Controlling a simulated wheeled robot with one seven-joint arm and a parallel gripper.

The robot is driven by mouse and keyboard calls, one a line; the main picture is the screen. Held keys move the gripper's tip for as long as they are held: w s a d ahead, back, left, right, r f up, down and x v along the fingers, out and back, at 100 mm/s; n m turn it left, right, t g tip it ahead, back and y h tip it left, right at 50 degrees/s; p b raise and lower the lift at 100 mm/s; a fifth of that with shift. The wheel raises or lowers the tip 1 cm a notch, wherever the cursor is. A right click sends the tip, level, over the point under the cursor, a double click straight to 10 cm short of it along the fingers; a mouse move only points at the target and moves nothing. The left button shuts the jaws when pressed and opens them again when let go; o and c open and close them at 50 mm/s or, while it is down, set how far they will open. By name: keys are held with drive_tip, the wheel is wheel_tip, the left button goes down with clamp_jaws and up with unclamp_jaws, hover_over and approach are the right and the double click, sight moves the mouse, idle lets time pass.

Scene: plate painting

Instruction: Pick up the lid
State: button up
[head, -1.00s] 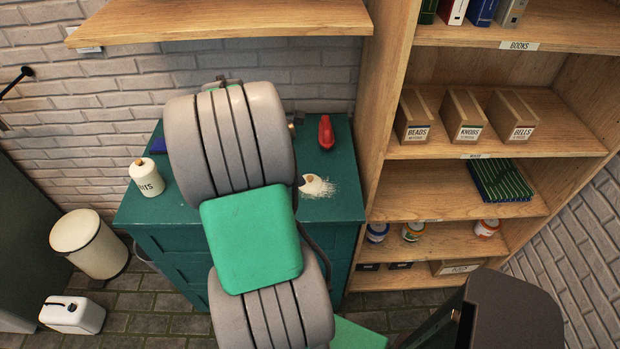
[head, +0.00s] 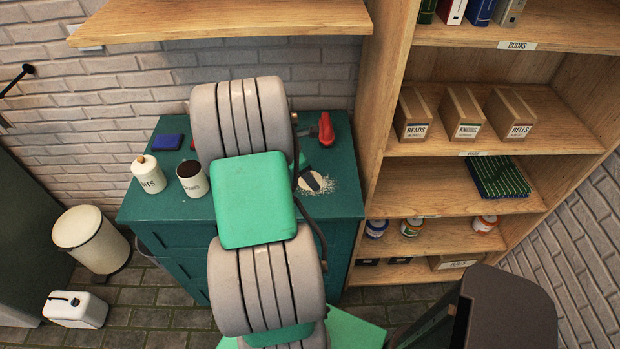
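The lid (head: 304,186) is a round cream disc lying on the right part of the green cabinet top, beside pale scattered crumbs. A dark part of my gripper (head: 312,180) shows in front of it and hides much of it, including its knob. My arm hides the rest of the gripper, so I cannot tell whether the fingers are open or touch the lid. An open cream jar (head: 193,183) with a dark inside stands left of my arm. A similar jar (head: 149,177) with its lid on stands further left.
The cabinet top (head: 215,127) also holds a blue box (head: 167,142) at the back left and a red object (head: 326,129) at the back right. A wooden shelf (head: 220,22) juts out above. A bookcase (head: 480,150) stands close on the right.

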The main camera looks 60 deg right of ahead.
drive_tip(key=shift+a+f, duration=0.1)
drive_tip(key=shift+a, duration=0.05)
drive_tip(key=c, duration=1.2)
drive_tip(key=shift+s, duration=0.1)
